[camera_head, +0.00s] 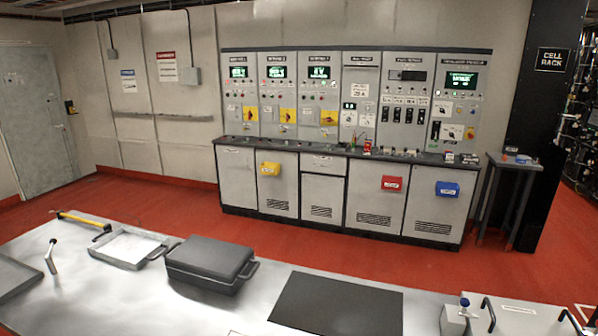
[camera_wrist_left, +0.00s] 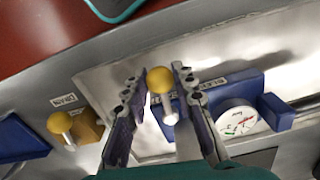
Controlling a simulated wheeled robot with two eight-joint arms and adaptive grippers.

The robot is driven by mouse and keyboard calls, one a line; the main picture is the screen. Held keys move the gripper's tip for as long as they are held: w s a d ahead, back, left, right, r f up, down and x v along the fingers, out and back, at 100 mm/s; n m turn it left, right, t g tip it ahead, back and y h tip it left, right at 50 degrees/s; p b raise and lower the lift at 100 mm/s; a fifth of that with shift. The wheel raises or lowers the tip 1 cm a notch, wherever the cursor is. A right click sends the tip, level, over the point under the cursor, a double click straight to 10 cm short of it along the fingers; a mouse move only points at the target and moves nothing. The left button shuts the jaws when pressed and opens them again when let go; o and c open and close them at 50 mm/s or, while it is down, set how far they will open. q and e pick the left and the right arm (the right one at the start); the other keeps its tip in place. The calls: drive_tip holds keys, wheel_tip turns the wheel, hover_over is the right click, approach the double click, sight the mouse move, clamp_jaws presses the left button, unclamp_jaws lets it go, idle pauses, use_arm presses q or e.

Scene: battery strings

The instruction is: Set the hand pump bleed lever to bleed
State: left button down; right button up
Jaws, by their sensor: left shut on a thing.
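In the left wrist view, a blue block (camera_wrist_left: 224,93) with a round dial gauge (camera_wrist_left: 236,119) lies on a pale surface; it looks like the hand pump. A lever with a yellow ball knob (camera_wrist_left: 160,80) and a white stem (camera_wrist_left: 170,108) stands at its left end. My left gripper (camera_wrist_left: 157,76) has its fingers on either side of this knob and is shut on the lever. A small label (camera_wrist_left: 213,83) is on the block, too blurred to read. My right gripper is in neither view.
Left of the pump in the wrist view is a yellow block (camera_wrist_left: 89,125) with another yellow-knobbed lever (camera_wrist_left: 60,123). In the head view, a grey bench holds a dark case (camera_head: 210,262), a tray (camera_head: 128,248) and a black mat (camera_head: 335,303). Cabinets (camera_head: 350,150) stand behind.

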use_arm(q)
drive_tip(key=shift+a, duration=0.1)
drive_tip(key=shift+w+a+m, duration=0.4)
drive_tip(key=shift+a+m, duration=0.15)
drive_tip(key=shift+m, duration=0.65)
drive_tip(key=c, duration=1.3)
unclamp_jaws()
wheel_tip(320, 180, up, 7)
drive_tip(key=p, duration=0.5)
drive_tip(key=shift+r, duration=0.1)
